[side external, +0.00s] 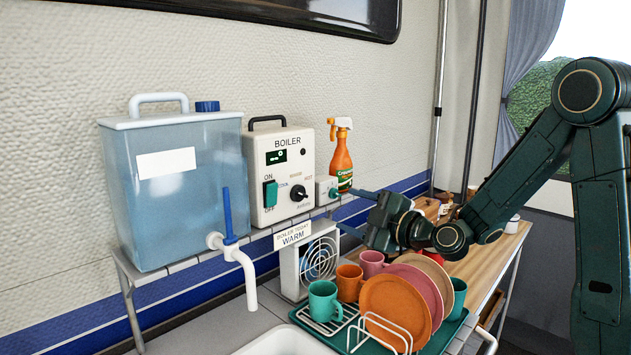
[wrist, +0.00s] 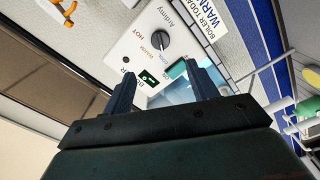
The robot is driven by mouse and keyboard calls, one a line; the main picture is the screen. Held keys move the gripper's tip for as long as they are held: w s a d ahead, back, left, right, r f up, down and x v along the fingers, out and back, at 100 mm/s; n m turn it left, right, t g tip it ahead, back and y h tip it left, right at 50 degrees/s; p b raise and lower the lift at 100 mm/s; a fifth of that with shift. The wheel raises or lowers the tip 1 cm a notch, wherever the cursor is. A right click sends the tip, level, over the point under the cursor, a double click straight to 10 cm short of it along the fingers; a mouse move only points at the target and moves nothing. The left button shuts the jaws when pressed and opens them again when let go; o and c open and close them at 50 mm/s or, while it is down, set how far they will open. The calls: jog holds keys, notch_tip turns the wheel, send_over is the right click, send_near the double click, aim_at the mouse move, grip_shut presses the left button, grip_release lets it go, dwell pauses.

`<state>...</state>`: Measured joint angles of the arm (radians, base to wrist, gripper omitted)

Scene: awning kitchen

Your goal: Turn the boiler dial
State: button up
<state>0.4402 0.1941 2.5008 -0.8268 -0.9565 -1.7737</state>
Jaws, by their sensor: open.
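The white boiler (side external: 281,215) stands on the shelf against the wall. Its round black dial (side external: 299,193) is on the lower right of the front, with small setting words around it. The dial (wrist: 162,41) also shows in the wrist view, beyond my fingertips and apart from them; its exact setting is hard to read. A sign (side external: 293,235) below the boiler reads "BOILER TODAY WARM". My gripper (side external: 338,211) is open and empty, in front and to the right of the boiler. Its two fingers (wrist: 159,68) stand apart in the wrist view.
A green on/off switch (side external: 270,194) sits left of the dial. A blue water tank (side external: 175,220) is at the left. A rack with plates (side external: 395,303) and mugs lies below.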

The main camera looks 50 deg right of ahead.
aim_at(304, 195)
jog(key=shift+w, duration=0.1)
jog(key=shift+w, duration=6.8)
jog(key=c, duration=1)
